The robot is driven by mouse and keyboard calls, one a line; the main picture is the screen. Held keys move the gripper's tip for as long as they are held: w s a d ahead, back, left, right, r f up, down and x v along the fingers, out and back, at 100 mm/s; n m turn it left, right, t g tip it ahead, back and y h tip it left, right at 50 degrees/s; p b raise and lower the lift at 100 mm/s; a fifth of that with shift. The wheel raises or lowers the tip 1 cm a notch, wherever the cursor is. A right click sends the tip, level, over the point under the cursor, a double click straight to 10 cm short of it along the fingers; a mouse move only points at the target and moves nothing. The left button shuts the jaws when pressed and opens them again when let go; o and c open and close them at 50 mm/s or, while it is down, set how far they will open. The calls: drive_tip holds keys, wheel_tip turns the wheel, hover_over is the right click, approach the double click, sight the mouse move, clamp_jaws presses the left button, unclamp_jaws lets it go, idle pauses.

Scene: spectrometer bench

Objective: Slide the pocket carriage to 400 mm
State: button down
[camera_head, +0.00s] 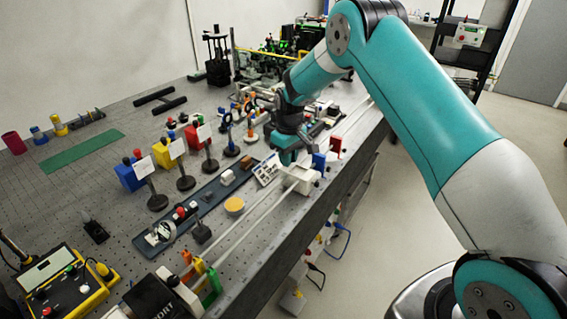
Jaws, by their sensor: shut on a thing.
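The pocket carriage (301,179) looks like a white block seated across a pair of pale rails (252,222) along the bench's right edge. My gripper (288,159) points down at the carriage's upper left side and is shut on it. The fingertips are small and partly hidden, so the exact contact is hard to see. No scale reading is legible.
A blue block (319,161) and a red block (337,146) stand just beyond the carriage. Green and orange pieces (211,284) stand at the rails' near end. A dark blue tray (208,199) and a yellow disc (234,205) lie left of the rails.

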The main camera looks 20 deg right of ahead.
drive_tip(key=c, duration=1.1)
unclamp_jaws()
wheel_tip(320, 180, up, 18)
drive_tip(key=b, duration=0.3)
drive_tip(key=shift+w+d+f+b, duration=0.15)
drive_tip(key=shift+d+f+b, duration=0.1)
drive_tip(key=shift+b, duration=0.15)
